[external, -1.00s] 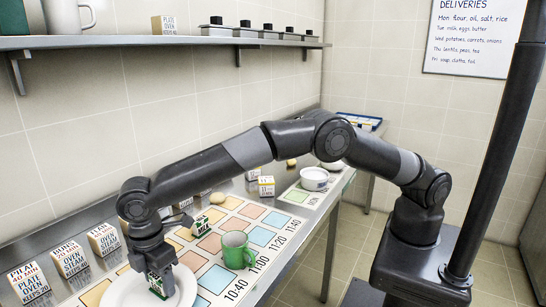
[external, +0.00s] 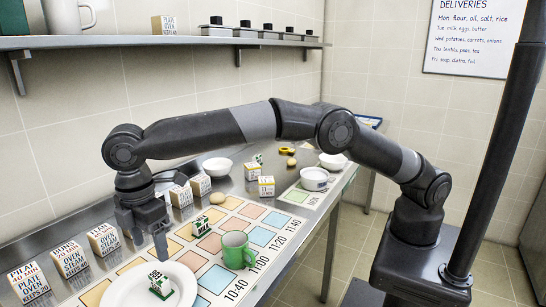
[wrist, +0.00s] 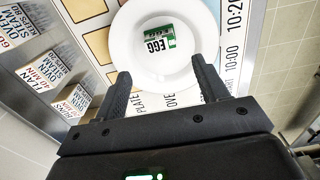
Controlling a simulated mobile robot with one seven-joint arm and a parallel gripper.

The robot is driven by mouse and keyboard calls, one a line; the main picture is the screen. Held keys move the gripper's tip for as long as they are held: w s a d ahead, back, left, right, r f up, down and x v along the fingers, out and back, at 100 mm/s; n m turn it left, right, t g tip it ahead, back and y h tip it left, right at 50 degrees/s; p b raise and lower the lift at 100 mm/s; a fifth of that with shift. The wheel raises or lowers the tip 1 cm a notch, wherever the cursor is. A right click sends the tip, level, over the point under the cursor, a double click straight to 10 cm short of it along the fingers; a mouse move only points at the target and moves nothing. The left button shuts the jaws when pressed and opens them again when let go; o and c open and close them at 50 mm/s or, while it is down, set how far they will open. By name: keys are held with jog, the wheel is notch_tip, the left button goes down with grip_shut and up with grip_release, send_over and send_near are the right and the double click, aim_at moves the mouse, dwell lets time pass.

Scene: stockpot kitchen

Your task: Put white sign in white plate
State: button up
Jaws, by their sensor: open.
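A small white sign with green trim and dark lettering (external: 160,283) rests in the white plate (external: 186,290) at the near end of the counter. My gripper (external: 148,240) is open and empty, above and just behind the plate. In the wrist view its two fingers (wrist: 160,68) are spread wide on the near side of the plate, apart from the sign.
A similar green-and-white sign (external: 201,226) stands on the coloured time chart, beside a green mug (external: 236,250). Several lettered blocks (external: 70,259) line the wall side. White bowls (external: 217,166) stand farther back. A shelf (external: 130,41) runs above.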

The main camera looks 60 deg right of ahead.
jog(key=shift+r, duration=0.9)
jog(key=w+d+r+m+t, duration=0.1)
jog(key=w+d+r+m, duration=0.1)
jog(key=d+r, duration=0.4)
jog(key=w+d+r+m, duration=0.2)
jog(key=w+d+r, duration=0.15)
jog(key=d, duration=0.55)
jog(key=s+d+r+m+t+y, duration=0.15)
jog(key=d+r, duration=0.25)
jog(key=d, duration=0.5)
jog(key=s+d+r+m, duration=0.2)
jog(key=d+r+m, duration=0.15)
jog(key=d, duration=0.65)
jog(key=s+d+r+m+t, duration=0.1)
jog(key=s+d+m, duration=0.1)
jog(key=s+d, duration=0.45)
jog(key=s+d+m, duration=0.2)
jog(key=s+d, duration=0.2)
jog(key=d, duration=0.5)
jog(key=s+d+f+m+t, duration=0.1)
jog(key=s+d+f+m, duration=0.1)
jog(key=s+d+f, duration=0.2)
jog(key=s+d+f+m+t+h, duration=0.1)
jog(key=s+d+f+m, duration=0.2)
jog(key=s, duration=0.8)
jog(key=d+f, duration=0.2)
jog(key=d, duration=0.1)
jog(key=shift+s+d, duration=0.15)
jog(key=shift+d, duration=0.1)
